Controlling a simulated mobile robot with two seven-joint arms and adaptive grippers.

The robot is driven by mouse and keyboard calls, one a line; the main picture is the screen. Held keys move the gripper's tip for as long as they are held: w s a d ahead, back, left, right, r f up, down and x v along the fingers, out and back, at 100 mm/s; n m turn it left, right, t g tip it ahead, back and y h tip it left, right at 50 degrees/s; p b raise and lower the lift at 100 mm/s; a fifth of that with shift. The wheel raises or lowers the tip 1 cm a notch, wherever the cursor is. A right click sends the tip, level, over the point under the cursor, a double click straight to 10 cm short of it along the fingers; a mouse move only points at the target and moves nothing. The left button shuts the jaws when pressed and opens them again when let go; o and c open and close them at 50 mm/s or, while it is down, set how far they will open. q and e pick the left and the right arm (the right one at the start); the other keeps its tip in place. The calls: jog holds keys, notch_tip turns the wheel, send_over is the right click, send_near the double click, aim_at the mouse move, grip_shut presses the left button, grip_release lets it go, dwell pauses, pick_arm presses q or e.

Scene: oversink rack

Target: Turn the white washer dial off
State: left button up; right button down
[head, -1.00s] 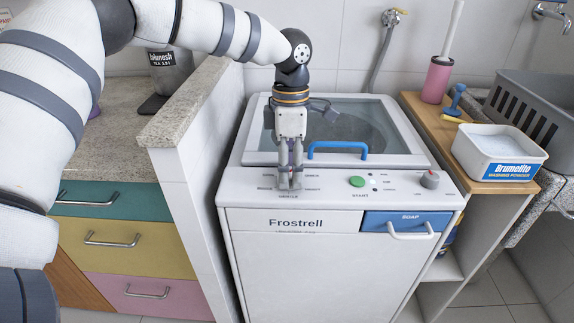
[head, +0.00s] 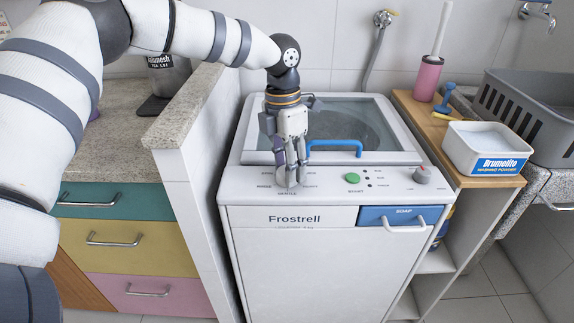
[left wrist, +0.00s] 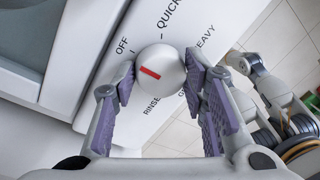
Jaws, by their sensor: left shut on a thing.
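The white washer dial (left wrist: 160,70), round with a red mark, sits on the washer's panel. In the left wrist view it lies between the purple-padded fingers of my left gripper (left wrist: 165,82), which is shut on it. OFF, QUICK, HEAVY and RINSE labels surround it; another label is partly hidden. The red mark is on the dial's left part, its end between OFF and RINSE. In the head view my left gripper (head: 290,180) points down at the panel's left end and mostly hides the dial. Part of my right gripper (left wrist: 265,80) shows beyond the panel; its opening is unclear.
The white washer (head: 300,265) has a green start button (head: 353,178), a grey knob (head: 422,174), a blue lid handle (head: 335,144) and a soap drawer (head: 400,218). A counter wall (head: 190,105) stands close on the left. A washing powder tub (head: 487,150) is on the right shelf.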

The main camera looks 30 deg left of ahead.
dwell(0.4)
pick_arm(q)
jog(key=o, duration=1.2)
jog(key=shift+c, duration=0.2)
notch_tip(320, 180, up, 12)
jog(key=a, duration=0.1)
jog(key=shift+w, duration=0.25)
jog(key=shift+f, duration=0.1)
